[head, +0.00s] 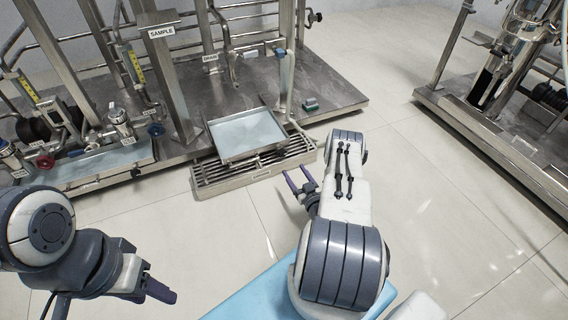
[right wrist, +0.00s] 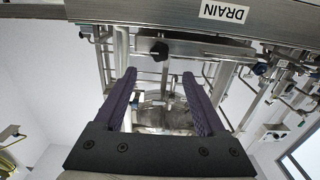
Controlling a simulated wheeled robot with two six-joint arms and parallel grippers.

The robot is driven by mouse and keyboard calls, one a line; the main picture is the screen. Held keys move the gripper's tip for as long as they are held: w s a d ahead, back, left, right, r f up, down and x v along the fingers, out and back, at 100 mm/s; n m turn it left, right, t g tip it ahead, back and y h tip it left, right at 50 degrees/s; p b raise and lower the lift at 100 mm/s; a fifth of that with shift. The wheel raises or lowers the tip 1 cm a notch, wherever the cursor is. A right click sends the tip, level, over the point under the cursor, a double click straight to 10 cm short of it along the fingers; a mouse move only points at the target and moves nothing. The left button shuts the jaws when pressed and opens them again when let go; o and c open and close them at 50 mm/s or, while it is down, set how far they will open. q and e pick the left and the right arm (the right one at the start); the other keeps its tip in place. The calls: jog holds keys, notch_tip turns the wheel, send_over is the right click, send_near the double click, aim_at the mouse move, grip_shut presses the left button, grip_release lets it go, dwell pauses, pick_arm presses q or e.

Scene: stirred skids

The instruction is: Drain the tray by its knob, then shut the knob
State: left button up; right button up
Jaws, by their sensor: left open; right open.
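The square metal tray (head: 256,155) holds pale bluish liquid and sits over a slatted metal grate at the front of the skid. In the right wrist view a dark knob (right wrist: 159,50) is below a metal edge with a DRAIN label (right wrist: 224,12). I cannot make the knob out in the head view. My right gripper (head: 300,182) is open and empty, just in front of the grate. In the right wrist view its fingers (right wrist: 159,76) are spread, with the knob beyond the gap and apart from them. My left gripper (head: 160,290) is open and empty at lower left, away from the tray.
The grate (head: 220,181) stands on the floor edge of the skid. A SAMPLE post (head: 168,80) and pipes with valves rise behind and left. A small green object (head: 311,104) lies on the skid's deck. Another skid (head: 480,120) is at right. Tiled floor between is free.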

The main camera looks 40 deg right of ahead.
aim_at(283, 153)
jog(key=b+x, duration=0.5)
jog(key=x, duration=0.4)
jog(key=shift+f+b, duration=0.15)
jog(key=shift+b, duration=0.15)
jog(key=shift+w+d, duration=0.2)
jog(key=shift+w, duration=0.35)
grip_shut()
